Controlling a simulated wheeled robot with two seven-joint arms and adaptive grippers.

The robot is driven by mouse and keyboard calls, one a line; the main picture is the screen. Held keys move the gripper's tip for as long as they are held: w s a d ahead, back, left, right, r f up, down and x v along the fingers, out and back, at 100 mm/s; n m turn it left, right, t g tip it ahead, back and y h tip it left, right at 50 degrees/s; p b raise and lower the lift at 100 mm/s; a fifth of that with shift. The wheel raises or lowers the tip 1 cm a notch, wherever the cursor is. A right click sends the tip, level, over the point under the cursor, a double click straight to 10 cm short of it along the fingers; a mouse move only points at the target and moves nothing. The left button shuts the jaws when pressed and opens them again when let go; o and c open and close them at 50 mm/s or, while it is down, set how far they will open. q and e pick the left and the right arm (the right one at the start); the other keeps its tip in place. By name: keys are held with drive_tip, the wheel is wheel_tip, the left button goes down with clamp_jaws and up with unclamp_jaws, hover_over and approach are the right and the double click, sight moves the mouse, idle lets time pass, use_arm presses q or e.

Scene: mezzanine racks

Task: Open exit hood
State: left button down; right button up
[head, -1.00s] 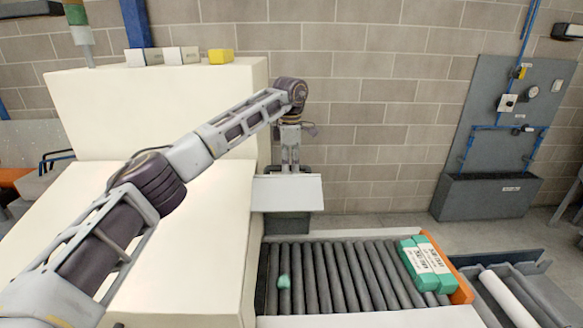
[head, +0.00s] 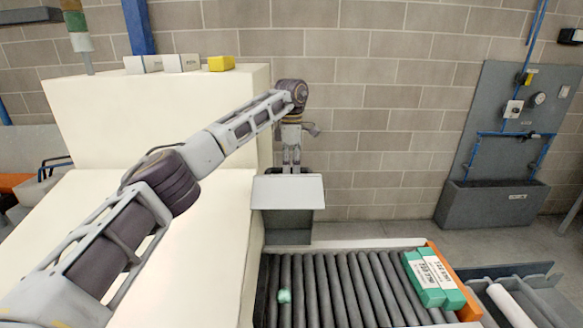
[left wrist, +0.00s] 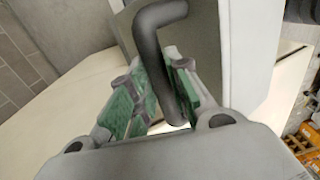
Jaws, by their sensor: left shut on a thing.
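My left gripper (head: 291,168) points down at the hood's top edge. In the left wrist view, the green-padded fingers (left wrist: 160,95) are shut around a dark bent handle (left wrist: 152,38) on a grey panel. The head view shows the handle only as a small dark shape. My right gripper is not in view.
The roller conveyor (head: 340,285) runs right from below the hood. Two green packs with white labels (head: 432,277) lie at its orange end stop (head: 453,275). A small green lump (head: 284,296) sits on the rollers. A block wall stands behind.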

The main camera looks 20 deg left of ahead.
use_arm(q)
drive_tip(key=c, duration=1.7)
unclamp_jaws()
drive_tip(key=shift+a+f, duration=0.1)
drive_tip(key=shift+f, duration=0.3)
drive_tip(key=o, duration=0.4)
drive_tip(key=shift+w+a+f, duration=0.1)
drive_tip(key=shift+w, duration=0.4)
drive_tip(key=shift+s+r, duration=0.3)
drive_tip(key=shift+r, duration=0.1)
drive_tip(key=shift+w+r, duration=0.25)
drive_tip(key=shift+r, duration=0.5)
drive_tip(key=shift+w+r, duration=0.2)
drive_tip(key=shift+r, duration=2.5)
drive_tip(key=shift+f, duration=0.1)
